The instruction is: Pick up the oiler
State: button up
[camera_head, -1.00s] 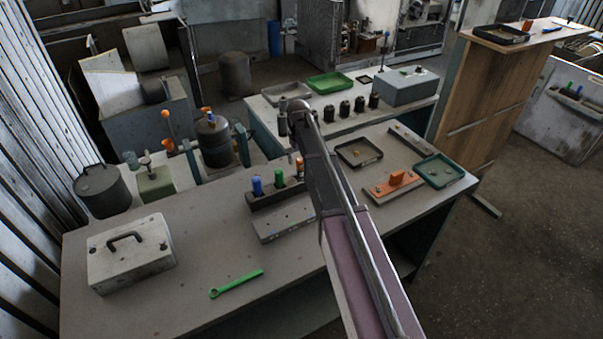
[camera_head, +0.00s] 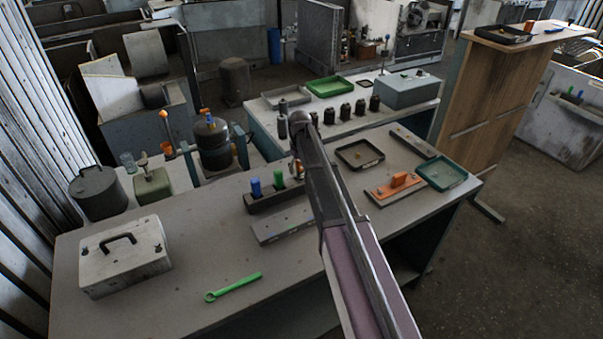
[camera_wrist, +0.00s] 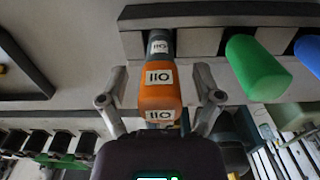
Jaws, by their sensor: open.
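The oiler (camera_wrist: 160,85) is an orange bottle with a grey neck and white labels reading OIL, upside down in the wrist view. Its grey end meets the dark rack at the top of that view. My gripper (camera_wrist: 160,88) is open, with one finger on each side of the oiler and a visible gap on both sides. In the head view my arm covers most of the gripper and oiler, at the right end of the rack (camera_head: 262,207).
A green handle (camera_head: 279,181) and a blue handle (camera_head: 256,187) stand in the same rack, close beside the oiler. A grey slotted block (camera_head: 283,224) lies in front. An orange-handled part (camera_head: 398,182) and trays (camera_head: 441,174) lie right. The table front is mostly clear around a green wrench (camera_head: 233,287).

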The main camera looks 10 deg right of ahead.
grip_shut()
dwell(0.3)
jog(key=shift+r, duration=0.2)
notch_tip(320, 180, up, 10)
jog(key=p, duration=1)
jog(key=shift+f, duration=0.2)
dwell(0.4)
